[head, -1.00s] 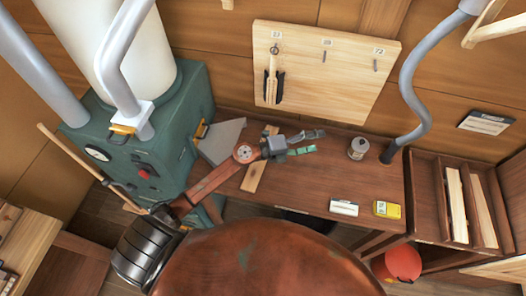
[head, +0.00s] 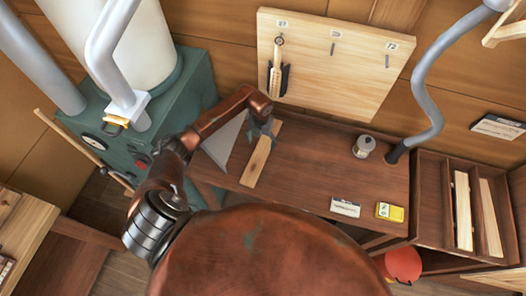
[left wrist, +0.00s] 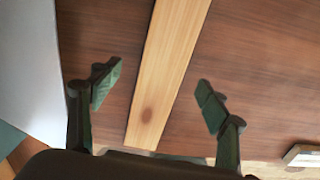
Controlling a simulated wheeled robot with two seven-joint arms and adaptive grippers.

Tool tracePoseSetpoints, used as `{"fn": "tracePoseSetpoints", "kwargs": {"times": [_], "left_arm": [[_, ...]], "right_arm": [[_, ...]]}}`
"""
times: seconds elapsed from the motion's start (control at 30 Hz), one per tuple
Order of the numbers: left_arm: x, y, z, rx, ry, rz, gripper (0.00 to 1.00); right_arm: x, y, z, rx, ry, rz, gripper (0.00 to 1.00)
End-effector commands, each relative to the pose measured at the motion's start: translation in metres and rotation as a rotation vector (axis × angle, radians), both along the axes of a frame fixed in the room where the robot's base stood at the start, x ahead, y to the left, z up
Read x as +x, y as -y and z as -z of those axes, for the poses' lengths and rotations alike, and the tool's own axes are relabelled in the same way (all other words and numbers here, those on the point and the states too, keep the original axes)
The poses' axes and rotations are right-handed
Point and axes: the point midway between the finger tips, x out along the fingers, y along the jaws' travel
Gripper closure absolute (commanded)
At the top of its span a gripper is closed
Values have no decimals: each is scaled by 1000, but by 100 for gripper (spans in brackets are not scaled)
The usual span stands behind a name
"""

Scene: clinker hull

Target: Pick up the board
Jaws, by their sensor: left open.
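The board (head: 258,163) is a narrow strip of pale wood lying on the dark brown bench (head: 310,166). In the left wrist view the board (left wrist: 168,70) runs from the top edge down between my fingers, with a dark knot near its lower end. My left gripper (left wrist: 157,92) is open, with one green-padded finger on each side of the board and a gap on both sides. In the head view my left gripper (head: 262,127) is over the board's far end and hides part of it. My right gripper is not in view.
A grey triangular plate (head: 223,142) lies just left of the board, beside the green machine (head: 190,90). A small jar (head: 364,146), a white label card (head: 345,207) and a yellow box (head: 390,212) stand right. A pegboard (head: 330,60) rises behind. The bench middle is clear.

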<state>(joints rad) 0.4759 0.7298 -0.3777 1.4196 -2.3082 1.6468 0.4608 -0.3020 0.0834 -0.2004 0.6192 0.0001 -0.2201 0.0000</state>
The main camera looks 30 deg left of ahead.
Motion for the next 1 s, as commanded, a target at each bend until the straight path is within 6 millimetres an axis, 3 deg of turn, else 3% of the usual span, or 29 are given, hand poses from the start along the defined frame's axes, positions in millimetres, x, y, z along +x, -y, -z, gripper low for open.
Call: {"fn": "tracePoseSetpoints", "kwargs": {"times": [0.37,0.67,1.0], "left_arm": [[5,6,47,-3,0,3,30],[6,5,49,-2,2,5,31],[6,6,49,-2,2,5,55]], "right_arm": [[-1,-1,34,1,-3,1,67],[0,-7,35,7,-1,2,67],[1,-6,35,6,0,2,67]]}}
